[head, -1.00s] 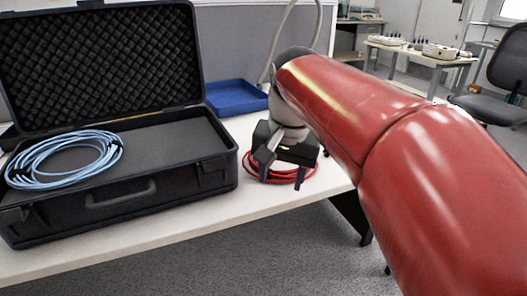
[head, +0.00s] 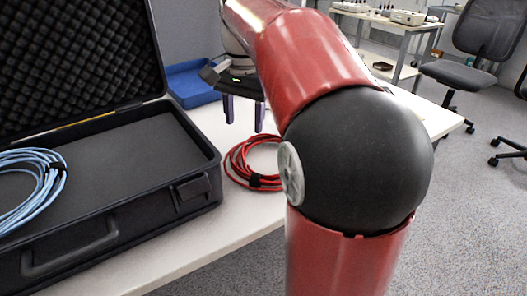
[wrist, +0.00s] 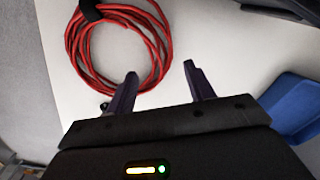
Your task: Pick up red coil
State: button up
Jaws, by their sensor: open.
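The red coil (head: 232,165) lies flat on the white table, just right of the black case, with a black tie around its near side. Its right part is hidden behind my arm in the head view. In the wrist view the whole red coil (wrist: 72,38) shows at the upper left, with its black tie at the top. My gripper (head: 243,120) is open and empty, pointing down behind the coil in the head view. In the wrist view my gripper's fingertips (wrist: 160,72) are apart; the left finger overlaps the coil's edge, the right one is over bare table.
The open black case (head: 130,240) fills the left of the table and holds a light blue coil (head: 30,185). A blue tray (head: 190,86) stands behind, near the partition. Bare table (head: 205,250) lies in front of the red coil. An office chair (head: 480,65) stands at the right.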

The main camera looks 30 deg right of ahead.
aim_at(241, 143)
jog(key=f, duration=0.4)
jog(key=a+f+b, duration=0.1)
jog(key=f, duration=0.1)
jog(key=shift+w+f, duration=0.15)
jog(key=shift+f, duration=0.2)
jog(key=c, duration=1.1)
grip_shut()
jog(key=shift+r, duration=0.1)
